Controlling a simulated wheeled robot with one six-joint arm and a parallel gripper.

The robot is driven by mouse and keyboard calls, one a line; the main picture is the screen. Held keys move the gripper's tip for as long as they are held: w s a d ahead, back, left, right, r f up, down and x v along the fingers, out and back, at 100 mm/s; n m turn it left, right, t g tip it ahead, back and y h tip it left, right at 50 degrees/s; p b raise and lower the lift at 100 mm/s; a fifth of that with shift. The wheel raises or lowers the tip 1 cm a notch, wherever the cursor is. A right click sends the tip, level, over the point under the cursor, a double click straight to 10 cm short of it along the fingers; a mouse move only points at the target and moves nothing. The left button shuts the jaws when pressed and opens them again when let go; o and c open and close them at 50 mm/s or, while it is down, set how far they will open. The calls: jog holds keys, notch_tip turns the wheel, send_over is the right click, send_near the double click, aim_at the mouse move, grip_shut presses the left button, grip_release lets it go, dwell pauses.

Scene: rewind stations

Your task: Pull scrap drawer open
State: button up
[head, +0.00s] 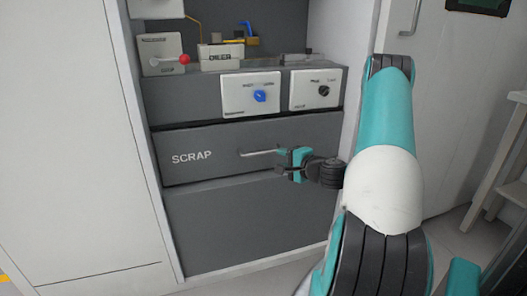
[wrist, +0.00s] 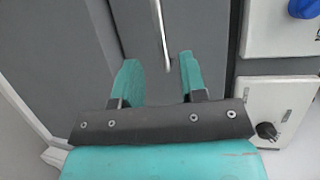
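The scrap drawer (head: 210,172) is a dark grey front marked SCRAP in the head view, with a dark line along its top edge. Its thin silver bar handle (head: 257,153) runs across the front, and my gripper (head: 284,160) is at the handle's right end. In the wrist view, the handle (wrist: 161,30) runs down from the top edge to between the teal fingers of my gripper (wrist: 158,62). The fingers are apart, with a gap on both sides of the bar. I cannot tell how deep the bar sits between them.
Above the drawer are a white panel with a blue knob (head: 259,96) and one with a black knob (head: 323,90). A box with a red ball lever (head: 184,59) stands at the upper left. A grey panel (head: 250,228) lies below. A stool (head: 500,165) stands at the right.

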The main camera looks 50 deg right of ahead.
aim_at(265, 154)
jog(key=b+x, duration=0.1)
jog(key=x, duration=0.8)
jog(key=shift+w+f, duration=0.15)
jog(key=shift+w, duration=0.25)
grip_shut()
